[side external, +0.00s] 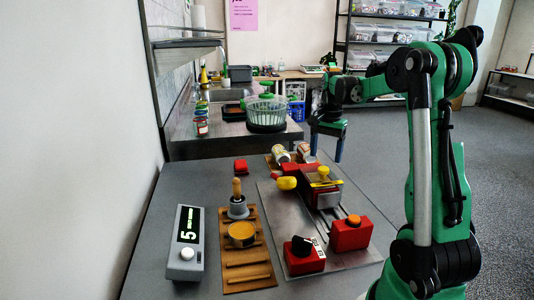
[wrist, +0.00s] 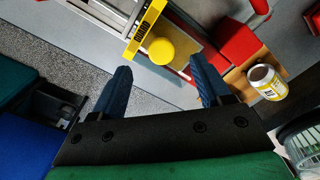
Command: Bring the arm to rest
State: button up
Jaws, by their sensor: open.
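My gripper (side external: 327,152) is at the end of the green arm, above the far right edge of the grey table (side external: 150,245). Its two blue fingers point down. In the wrist view the gripper (wrist: 162,78) has its fingers wide apart with nothing held between them. Just beyond the fingertips in that view is a yellow knob (wrist: 161,51) beside a yellow bar (wrist: 145,27); I cannot tell the exact gap. The yellow bar also shows in the side view (side external: 326,184) on a metal fixture, apart from my gripper.
On the table are a metal plate (side external: 290,237), a red box with an orange button (side external: 351,234), a red box with a black knob (side external: 304,256), a wooden rack (side external: 247,271) and a display box (side external: 188,240). Cans (side external: 280,154) stand near my gripper. A salad spinner (side external: 267,113) stands behind.

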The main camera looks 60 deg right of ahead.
jog(key=shift+r, duration=0.75)
jog(key=shift+a, duration=0.1)
jog(key=w+a+f+n+t, duration=0.1)
jog(key=a+n+t, duration=0.6)
jog(key=a+n, duration=1.1)
jog(key=a, duration=1)
jog(key=shift+w, duration=0.35)
